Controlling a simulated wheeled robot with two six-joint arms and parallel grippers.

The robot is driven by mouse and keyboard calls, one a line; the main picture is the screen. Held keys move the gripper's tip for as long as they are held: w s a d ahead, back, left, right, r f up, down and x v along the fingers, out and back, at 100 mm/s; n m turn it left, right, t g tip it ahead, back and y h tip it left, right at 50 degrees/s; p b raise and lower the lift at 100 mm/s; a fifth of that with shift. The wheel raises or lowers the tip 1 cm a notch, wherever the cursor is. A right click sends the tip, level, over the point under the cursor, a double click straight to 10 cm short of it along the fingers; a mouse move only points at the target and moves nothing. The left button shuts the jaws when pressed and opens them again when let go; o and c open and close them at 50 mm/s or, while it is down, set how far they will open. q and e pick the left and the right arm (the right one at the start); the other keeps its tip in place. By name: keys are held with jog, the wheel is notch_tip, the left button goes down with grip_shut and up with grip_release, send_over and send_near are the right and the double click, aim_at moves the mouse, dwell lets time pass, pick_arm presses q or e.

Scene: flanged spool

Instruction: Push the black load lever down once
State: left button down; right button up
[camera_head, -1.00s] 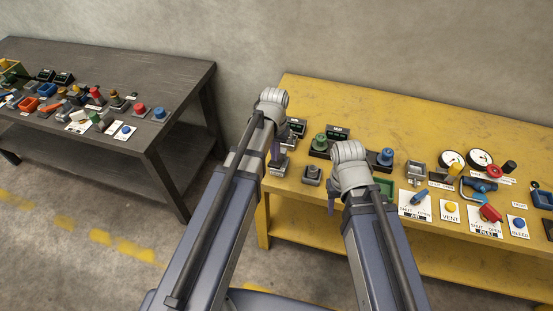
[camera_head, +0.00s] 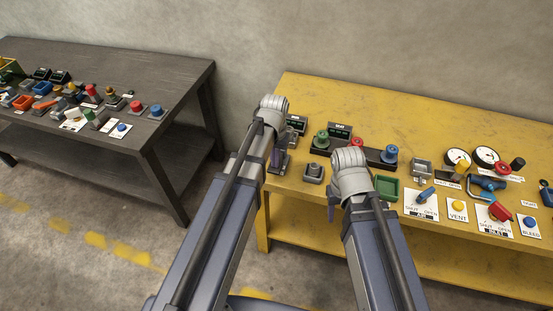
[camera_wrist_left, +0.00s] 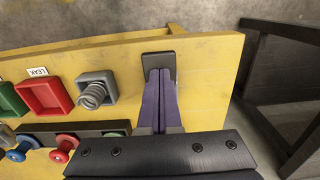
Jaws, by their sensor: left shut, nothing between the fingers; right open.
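My left gripper (camera_head: 276,160) is at the left end of the yellow bench, pointing down. In the left wrist view its purple fingers (camera_wrist_left: 160,76) are shut together with nothing between them. Their tips are over a dark grey base plate (camera_wrist_left: 150,60) near the bench edge. In the head view a grey base (camera_head: 279,170) shows just below these fingertips. The black load lever cannot be made out clearly; the fingers and wrist cover most of that spot. Whether the tips touch it, I cannot tell. My right gripper (camera_head: 331,212) is open and empty by the bench front edge.
A black bar with coloured knobs (camera_head: 355,150) stands behind my right wrist. Valves and gauges (camera_head: 485,157) fill the right side. A dark bench (camera_head: 180,80) is at left.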

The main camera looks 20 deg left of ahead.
pick_arm(q)
jog(key=shift+f, duration=0.45)
notch_tip(320, 180, up, 8)
jog(key=p, duration=0.7)
jog(key=shift+r+p, duration=0.15)
jog(key=shift+p, duration=0.25)
jog(key=shift+d, duration=0.1)
jog(key=s+d+m+y, duration=0.1)
jog(key=s+d+m, duration=0.2)
jog(key=s+d, duration=0.7)
jog(key=s, duration=0.4)
jog(key=shift+s+d, duration=0.15)
